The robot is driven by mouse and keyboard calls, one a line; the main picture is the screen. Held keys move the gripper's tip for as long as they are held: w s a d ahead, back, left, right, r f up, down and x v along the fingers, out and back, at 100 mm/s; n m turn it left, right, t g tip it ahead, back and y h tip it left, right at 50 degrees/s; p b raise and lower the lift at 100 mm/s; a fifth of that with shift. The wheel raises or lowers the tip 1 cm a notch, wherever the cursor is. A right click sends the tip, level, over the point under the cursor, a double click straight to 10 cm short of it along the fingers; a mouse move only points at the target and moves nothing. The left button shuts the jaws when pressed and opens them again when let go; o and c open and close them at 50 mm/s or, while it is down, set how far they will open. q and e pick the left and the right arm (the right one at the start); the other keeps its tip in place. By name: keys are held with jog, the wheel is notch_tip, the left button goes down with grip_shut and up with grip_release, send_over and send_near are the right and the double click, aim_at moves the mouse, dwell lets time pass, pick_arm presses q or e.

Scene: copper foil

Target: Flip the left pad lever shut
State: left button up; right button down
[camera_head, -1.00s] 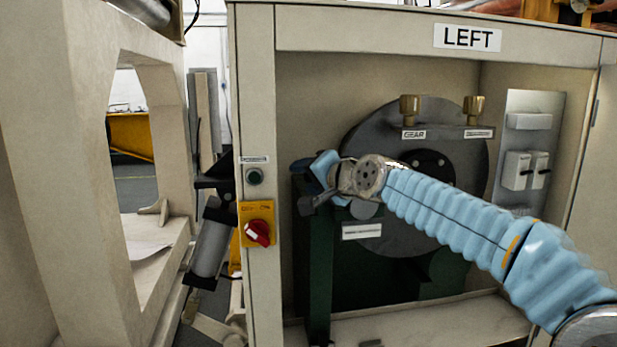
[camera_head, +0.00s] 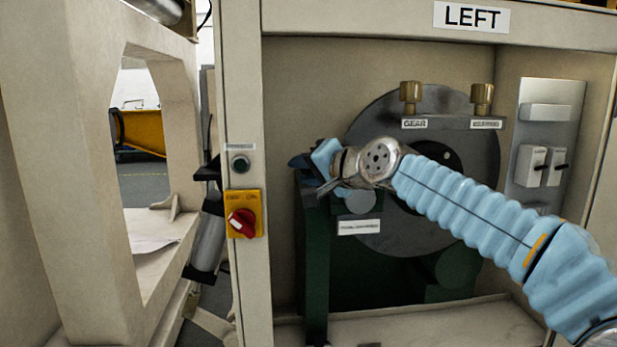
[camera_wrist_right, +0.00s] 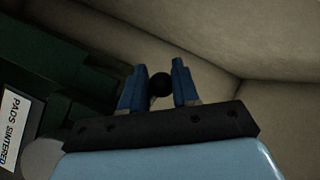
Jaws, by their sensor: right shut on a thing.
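The bay under the LEFT sign holds a dark green stand (camera_head: 314,250) in front of a large grey disc (camera_head: 440,222). My right arm, in a light blue sleeve, reaches in from the right. In the head view, its gripper (camera_head: 303,160) is at the top left of the stand, with the fingers partly hidden by the wrist. In the right wrist view, the blue fingers (camera_wrist_right: 160,88) are shut on a round black knob (camera_wrist_right: 160,84), which looks like the end of the pad lever. The rest of the lever is hidden. My left gripper is not in view.
A white plate labelled PADS SINTERED (camera_wrist_right: 12,128) is beside the gripper in the wrist view. A cabinet post with a red rotary switch (camera_head: 241,223) stands left of the bay. Brass knobs (camera_head: 411,97) and a switch panel (camera_head: 540,150) are at the back right.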

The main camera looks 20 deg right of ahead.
jog(key=shift+s+d+f+n+y+b, duration=0.1)
jog(key=shift+s+d+n+y+b, duration=0.1)
jog(key=shift+n+y+b, duration=0.5)
jog(key=shift+s+d+n+y+b, duration=0.15)
jog(key=shift+y+b, duration=0.25)
jog(key=shift+b, duration=0.55)
jog(key=shift+s+g, duration=0.15)
jog(key=shift+g, duration=0.15)
jog(key=shift+s+d+r+n+g+y+b, duration=0.15)
jog(key=shift+n+y+b, duration=0.1)
jog(key=shift+n+y, duration=0.15)
jog(key=shift+s+a+r+n+g+y+b, duration=0.15)
jog(key=shift+n+y+b, duration=0.1)
jog(key=shift+y, duration=0.25)
jog(key=shift+d, duration=0.1)
jog(key=c, duration=1)
grip_release()
jog(key=shift+c, duration=0.2)
jog(key=shift+o, duration=0.6)
jog(key=shift+f, duration=0.1)
jog(key=shift+f, duration=0.1)
